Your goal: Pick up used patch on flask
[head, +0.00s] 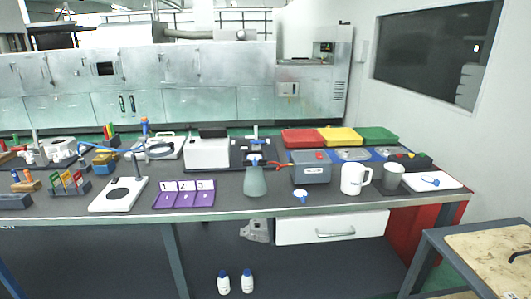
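A grey-green conical vessel (256,182), which looks like the flask, stands near the front edge of the long bench (330,208), about the middle of the picture. I cannot make out a patch on it at this size. A small red-orange thing (275,163) shows just right of its neck; I cannot tell whether it touches the vessel. My gripper is not in view.
Purple panels (183,195) lie left of the vessel. A grey box (311,168), a small blue-and-white item (301,195) and a white jug (354,179) stand to its right. Red (303,138), yellow and green trays sit behind. A side table (490,255) stands front right.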

